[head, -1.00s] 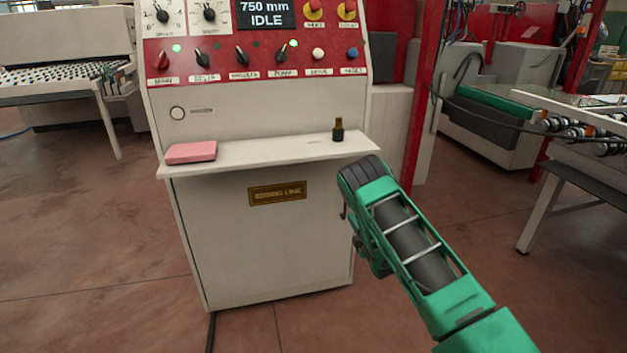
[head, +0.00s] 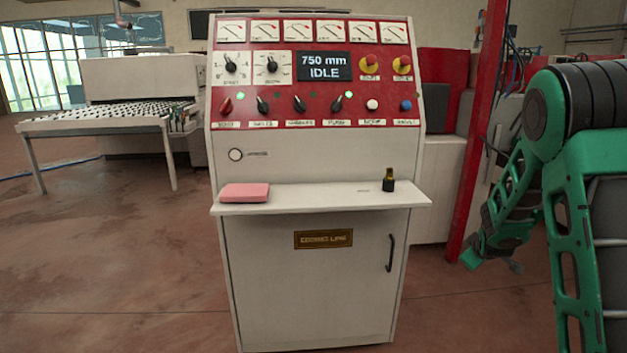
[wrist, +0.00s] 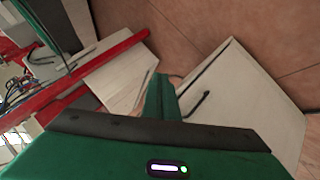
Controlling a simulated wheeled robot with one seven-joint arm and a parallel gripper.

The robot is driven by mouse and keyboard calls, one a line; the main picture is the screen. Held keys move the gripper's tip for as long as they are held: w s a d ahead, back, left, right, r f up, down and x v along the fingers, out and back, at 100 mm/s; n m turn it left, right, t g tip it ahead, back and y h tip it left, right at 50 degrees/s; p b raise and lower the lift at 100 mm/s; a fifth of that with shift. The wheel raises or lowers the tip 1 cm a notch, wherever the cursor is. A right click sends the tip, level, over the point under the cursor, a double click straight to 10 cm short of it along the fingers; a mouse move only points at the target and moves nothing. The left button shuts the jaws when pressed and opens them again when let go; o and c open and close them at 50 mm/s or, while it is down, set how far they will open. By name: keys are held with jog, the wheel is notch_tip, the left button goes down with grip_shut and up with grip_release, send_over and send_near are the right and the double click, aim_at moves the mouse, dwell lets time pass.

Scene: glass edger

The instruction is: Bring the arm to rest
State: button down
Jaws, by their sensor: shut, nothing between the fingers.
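My green arm is at the right of the head view, its elbow raised and its forearm hanging down. My gripper (head: 488,254) is at the low end, to the right of the control console (head: 318,275) and apart from it. It is small there and partly dark. In the wrist view a green finger part (wrist: 161,97) points at the floor and cabinet side. The gripper is shut with nothing held.
The console's shelf (head: 320,197) carries a pink block (head: 245,192) and a small dark bottle (head: 388,181). A red post (head: 478,130) stands close behind my gripper. A roller table (head: 100,117) is at the left. The floor in front is open.

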jog(key=s+r+m+g+y, duration=0.1)
jog(key=s+r+m+g, duration=0.2)
jog(key=s, duration=0.8)
jog(key=s+r+m+g, duration=0.2)
jog(key=s+r+m, duration=0.15)
jog(key=s, duration=0.75)
jog(key=s+a+r+m+g+y, duration=0.1)
jog(key=s+a, duration=0.3)
jog(key=s, duration=0.9)
jog(key=s+a+r+m+g+y, duration=0.2)
jog(key=s+a+m+g, duration=0.1)
jog(key=s, duration=1)
jog(key=shift+s+a+r+m, duration=0.35)
jog(key=shift+a+m, duration=0.2)
jog(key=shift+m, duration=0.3)
jog(key=shift+w+f, duration=0.3)
jog(key=shift+w, duration=0.35)
